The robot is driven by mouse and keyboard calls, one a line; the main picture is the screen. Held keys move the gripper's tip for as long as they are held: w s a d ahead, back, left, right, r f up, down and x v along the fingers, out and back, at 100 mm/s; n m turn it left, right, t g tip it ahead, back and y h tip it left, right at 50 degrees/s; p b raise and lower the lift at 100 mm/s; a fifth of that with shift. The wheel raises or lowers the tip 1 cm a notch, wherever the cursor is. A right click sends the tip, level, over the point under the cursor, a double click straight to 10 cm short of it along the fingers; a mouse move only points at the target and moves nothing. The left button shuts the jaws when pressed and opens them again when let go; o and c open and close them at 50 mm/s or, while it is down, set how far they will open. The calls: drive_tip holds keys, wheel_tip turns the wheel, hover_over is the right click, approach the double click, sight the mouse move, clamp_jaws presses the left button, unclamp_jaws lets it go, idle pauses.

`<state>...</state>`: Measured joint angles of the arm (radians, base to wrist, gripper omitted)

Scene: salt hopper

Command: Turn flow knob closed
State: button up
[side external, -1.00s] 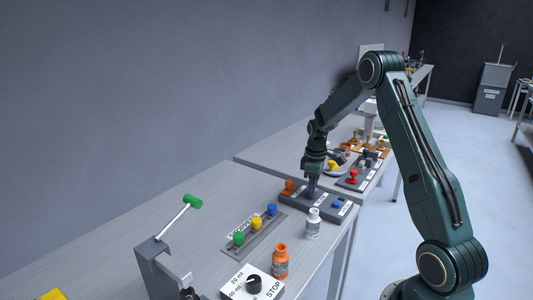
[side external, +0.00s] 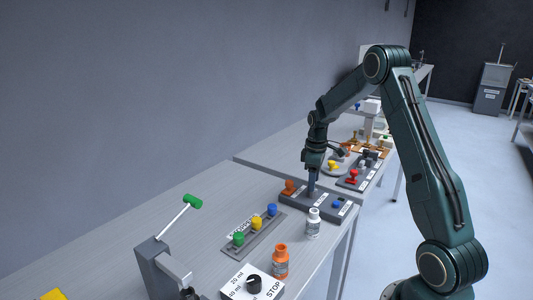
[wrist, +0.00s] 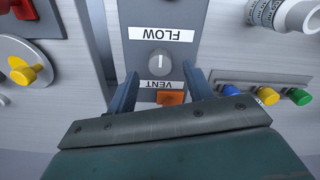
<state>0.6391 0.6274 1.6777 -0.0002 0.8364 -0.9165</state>
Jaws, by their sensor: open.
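The flow knob (wrist: 159,62) is a round grey dial with a white pointer line, between the upside-down FLOW label (wrist: 162,34) and VENT label (wrist: 161,85) in the wrist view. Its pointer runs roughly along the panel's length. My gripper (wrist: 161,72) is open, with one finger on each side of the knob in that view; I cannot tell whether they touch it. In the side view my gripper (side external: 312,192) points down over the dark grey panel (side external: 322,209) and hides the flow knob.
A white bottle (side external: 313,223) and a strip with green, yellow and blue knobs (side external: 253,234) stand nearby.

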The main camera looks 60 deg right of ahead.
wheel_tip(320, 180, up, 11)
idle(0.4)
drive_tip(key=shift+a+r, duration=0.1)
drive_tip(key=s+a+r+m+t, duration=0.1)
drive_tip(key=s+a+r, duration=0.3)
drive_tip(key=a, duration=0.5)
drive_tip(key=s+a+r+t, duration=0.1)
drive_tip(key=s+a+r, duration=0.2)
drive_tip(key=a+r, duration=0.4)
drive_tip(key=s+a+f+m+t, duration=0.2)
drive_tip(key=s+a+f+t, duration=0.1)
drive_tip(key=s+a, duration=1)
drive_tip(key=shift+s+t, duration=0.3)
drive_tip(key=shift+s, duration=0.45)
